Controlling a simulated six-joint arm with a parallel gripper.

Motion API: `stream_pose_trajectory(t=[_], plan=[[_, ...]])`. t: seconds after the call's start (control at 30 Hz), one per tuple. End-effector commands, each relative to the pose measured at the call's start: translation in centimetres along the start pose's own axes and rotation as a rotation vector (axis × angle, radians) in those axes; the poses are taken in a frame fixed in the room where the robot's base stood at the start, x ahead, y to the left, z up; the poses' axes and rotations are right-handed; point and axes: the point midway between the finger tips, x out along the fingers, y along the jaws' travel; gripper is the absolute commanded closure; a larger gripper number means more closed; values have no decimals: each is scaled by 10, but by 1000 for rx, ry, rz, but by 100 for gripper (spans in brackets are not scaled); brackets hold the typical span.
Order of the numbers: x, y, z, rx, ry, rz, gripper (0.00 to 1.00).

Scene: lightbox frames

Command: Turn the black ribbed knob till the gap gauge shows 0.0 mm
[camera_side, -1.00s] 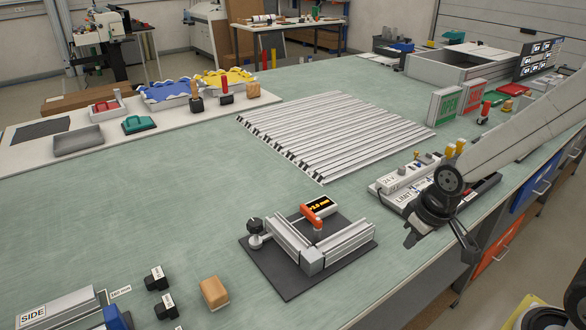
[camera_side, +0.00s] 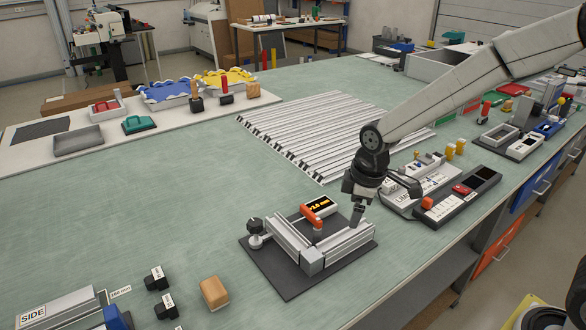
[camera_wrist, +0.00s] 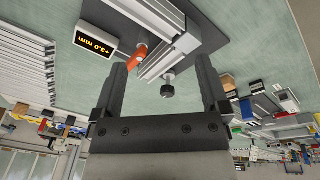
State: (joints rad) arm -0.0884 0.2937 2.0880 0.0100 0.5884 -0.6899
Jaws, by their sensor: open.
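The black ribbed knob (camera_side: 254,224) is at the left end of a silver profile fixture (camera_side: 313,260) on a dark base plate (camera_side: 287,287). In the wrist view a black knob (camera_wrist: 168,90) shows on a short silver stem, between the fingers in the picture. The gap gauge (camera_side: 319,207) has orange digits; in the wrist view its display (camera_wrist: 95,46) reads +2.0 mm. An orange lever (camera_side: 311,217) sits beside it. My gripper (camera_side: 358,214) is open and empty by the fixture's right end, apart from the knob in the side view.
Long silver profiles (camera_side: 330,130) lie behind the fixture. A wooden block (camera_side: 214,292) and black weights (camera_side: 157,279) stand at the front left. A white control box (camera_side: 425,185) and a dark device (camera_side: 465,195) are to the right. The green bench left of the fixture is clear.

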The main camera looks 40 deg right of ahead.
Motion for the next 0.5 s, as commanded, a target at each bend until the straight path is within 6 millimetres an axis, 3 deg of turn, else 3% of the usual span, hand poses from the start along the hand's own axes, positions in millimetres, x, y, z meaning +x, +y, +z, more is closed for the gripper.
stream_pose_trajectory(t=[0.5], plan=[[20, 28, -115, -809, -14, -69, 5]])
